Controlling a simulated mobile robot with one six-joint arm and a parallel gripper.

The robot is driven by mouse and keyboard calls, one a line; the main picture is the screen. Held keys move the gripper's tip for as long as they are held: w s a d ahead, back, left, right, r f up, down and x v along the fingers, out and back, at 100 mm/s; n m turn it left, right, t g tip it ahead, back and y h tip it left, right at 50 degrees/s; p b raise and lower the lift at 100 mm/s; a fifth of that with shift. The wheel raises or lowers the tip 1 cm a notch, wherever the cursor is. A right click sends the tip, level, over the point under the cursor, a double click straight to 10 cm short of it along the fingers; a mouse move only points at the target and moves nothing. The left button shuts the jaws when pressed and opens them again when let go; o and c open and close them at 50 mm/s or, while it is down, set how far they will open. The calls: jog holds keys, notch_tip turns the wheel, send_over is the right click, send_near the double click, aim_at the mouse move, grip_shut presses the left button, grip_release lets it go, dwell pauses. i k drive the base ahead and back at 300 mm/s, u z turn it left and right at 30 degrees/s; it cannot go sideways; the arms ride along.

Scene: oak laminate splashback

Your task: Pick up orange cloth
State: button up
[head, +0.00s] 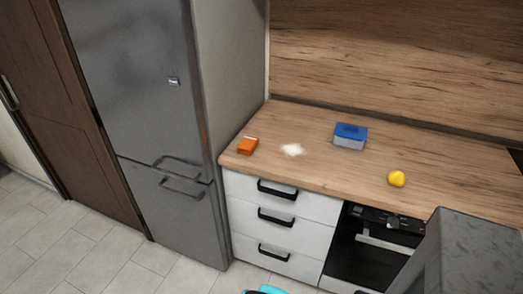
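The orange cloth (248,145) looks like a small folded orange block. It lies on the wooden counter (330,178) near its left end, close to the front edge and beside the fridge. My gripper is not clearly in view, so its state does not show. A small cyan part shows at the bottom edge of the picture, and I cannot tell what it is.
A white patch (291,150) lies right of the cloth. A blue-topped grey box (350,136) and a yellow object (397,179) stand farther right. The grey fridge (150,100) rises at left. Drawers (275,216) are shut below. The tiled floor (110,260) is clear at front left.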

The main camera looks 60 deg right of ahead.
aim_at(247, 146)
jog(key=k, duration=0.85)
jog(key=z, duration=0.55)
jog(key=i, duration=0.55)
jog(key=u, duration=0.1)
